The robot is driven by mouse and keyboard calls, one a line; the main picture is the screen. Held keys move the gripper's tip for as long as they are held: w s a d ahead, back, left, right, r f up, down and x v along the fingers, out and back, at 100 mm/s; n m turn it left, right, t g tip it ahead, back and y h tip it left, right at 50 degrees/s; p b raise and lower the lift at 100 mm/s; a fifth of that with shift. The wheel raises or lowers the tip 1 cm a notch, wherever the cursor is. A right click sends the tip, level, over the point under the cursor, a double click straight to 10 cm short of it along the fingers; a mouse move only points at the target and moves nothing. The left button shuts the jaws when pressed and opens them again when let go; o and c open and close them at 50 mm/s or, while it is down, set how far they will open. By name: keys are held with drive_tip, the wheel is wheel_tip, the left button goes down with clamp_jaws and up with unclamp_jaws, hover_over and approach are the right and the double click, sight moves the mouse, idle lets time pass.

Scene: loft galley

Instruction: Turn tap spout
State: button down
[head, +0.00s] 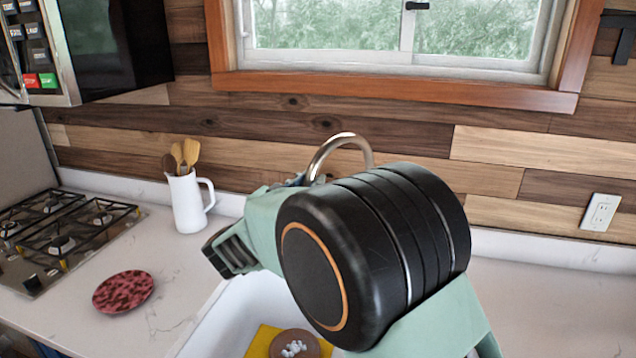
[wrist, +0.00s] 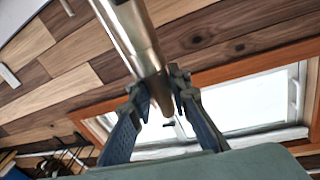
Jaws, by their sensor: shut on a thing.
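The tap spout (head: 340,143) is a shiny metal arch that rises behind my arm, below the window. Its base and lower parts are hidden by my arm in the head view. In the wrist view the spout (wrist: 130,35) runs down from the top edge as a thick metal tube. My gripper (wrist: 160,88) is shut on the spout near its lower end in that view, with one finger on each side. In the head view the fingertips are mostly hidden behind my arm.
A white sink (head: 215,320) lies below my arm, with a yellow cloth (head: 256,342) and a brown round dish in it. A white jug (head: 188,203) with wooden utensils, a red mottled plate (head: 123,291) and a gas hob (head: 65,235) are to the left. The right counter is clear.

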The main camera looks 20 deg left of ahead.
drive_tip(key=shift+a+r, duration=0.15)
drive_tip(key=shift+a, duration=0.05)
drive_tip(key=c, duration=1.8)
unclamp_jaws()
drive_tip(key=shift+s, duration=0.1)
drive_tip(key=shift+d, duration=0.1)
drive_tip(key=s, duration=1.2)
drive_tip(key=shift+a+f, duration=0.2)
drive_tip(key=shift+a, duration=0.25)
